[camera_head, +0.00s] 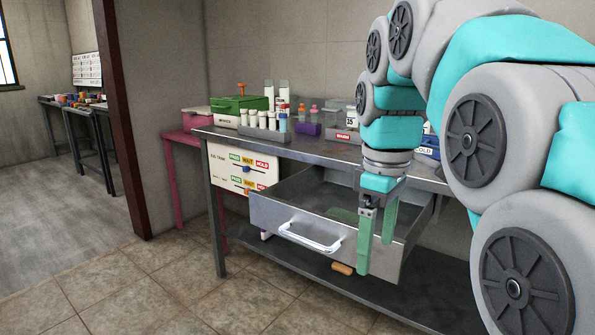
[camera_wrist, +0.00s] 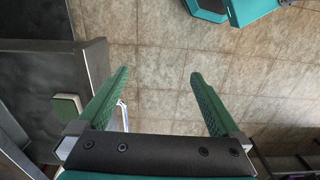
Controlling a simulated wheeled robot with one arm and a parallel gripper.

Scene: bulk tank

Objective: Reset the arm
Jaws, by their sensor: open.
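My gripper (camera_head: 377,238) hangs from my arm with its two green fingers pointing down, in front of the open drawer of the metal workbench. The fingers are apart with nothing between them. In the wrist view my gripper (camera_wrist: 157,85) is also open, with tiled floor showing between the fingers. The drawer (camera_head: 270,213) is pulled out and has a white handle (camera_head: 310,238). A green item (camera_head: 343,214) lies inside it, and a green block with a pale edge (camera_wrist: 67,107) shows in the wrist view. My arm hides part of the bench's right side.
The workbench top (camera_head: 322,152) carries a row of white bottles (camera_head: 262,121), a green box (camera_head: 239,104) and coloured bottles. A white board with PASS, WAIT and HOLD labels (camera_head: 240,168) hangs at its left front. A tan object (camera_head: 342,268) lies on the lower shelf. The floor at front left is clear.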

